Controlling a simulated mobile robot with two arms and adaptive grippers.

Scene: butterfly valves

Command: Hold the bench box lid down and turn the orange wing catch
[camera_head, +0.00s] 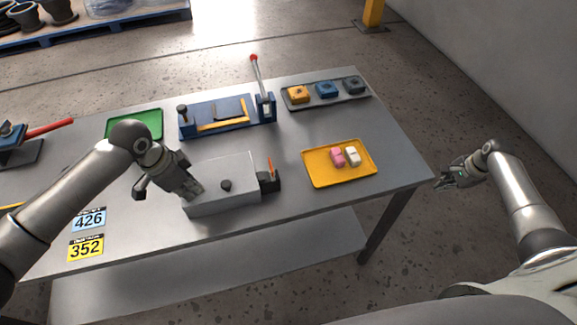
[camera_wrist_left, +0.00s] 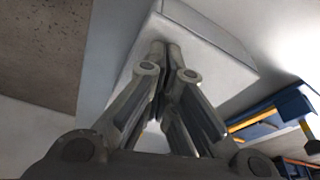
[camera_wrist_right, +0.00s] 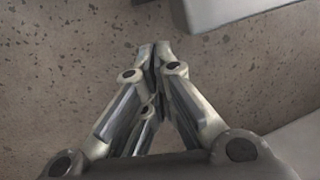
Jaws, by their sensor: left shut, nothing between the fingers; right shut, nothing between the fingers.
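The bench box (camera_head: 228,197) is a grey box near the table's front edge, with its light grey lid (camera_head: 225,170) looking closed. The orange wing catch (camera_head: 270,167) stands roughly upright at a dark block on the box's right end. My left gripper (camera_head: 196,192) is shut and empty, its tips at the left part of the lid. In the left wrist view its tips (camera_wrist_left: 166,46) meet against the box's pale surface; firm contact cannot be told. My right gripper (camera_head: 446,183) is shut and empty, off the table's right side, above the floor (camera_wrist_right: 225,75).
A yellow tray (camera_head: 318,177) with pink and white blocks lies right of the box. A blue fixture (camera_head: 188,128) with a red-tipped lever stands behind it. A green tray (camera_head: 150,116) and a grey tray (camera_head: 352,98) lie farther back. Bare tabletop (camera_head: 400,165) shows at the right.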

